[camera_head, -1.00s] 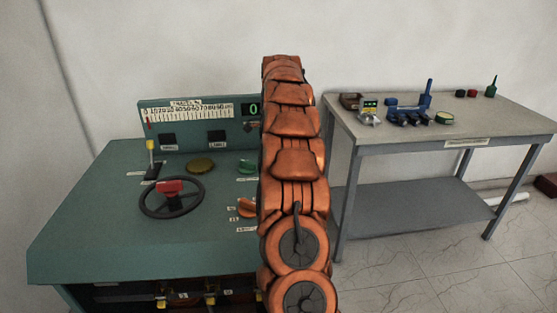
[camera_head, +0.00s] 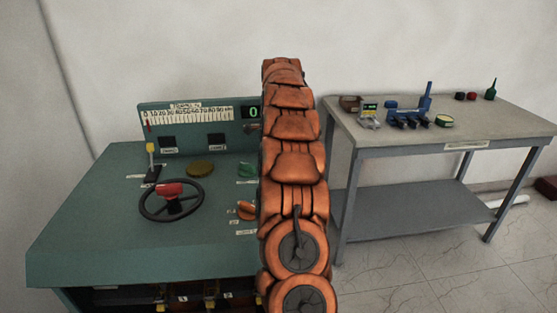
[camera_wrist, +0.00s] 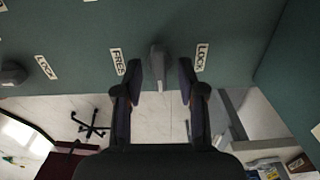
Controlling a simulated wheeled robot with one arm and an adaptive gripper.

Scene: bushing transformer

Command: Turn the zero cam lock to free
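In the wrist view, a grey lever knob (camera_wrist: 157,66) stands on the green panel between a FREE label (camera_wrist: 118,62) on the left and a LOCK label (camera_wrist: 202,57) on the right. Its handle points down the picture, towards neither label. No name shows on it, so I cannot confirm that it is the zero cam lock. My gripper (camera_wrist: 160,80) is open, with one finger on each side of the knob. Gaps show between the knob and both fingers. In the head view my arm hides the knob and gripper.
A second grey knob (camera_wrist: 12,73) with its own LOCK label (camera_wrist: 45,67) is to the left. The green console (camera_head: 95,215) carries a black handwheel (camera_head: 150,214), a yellow-topped lever (camera_head: 151,165) and an orange knob (camera_head: 246,209). A grey table (camera_head: 440,140) with tools stands right.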

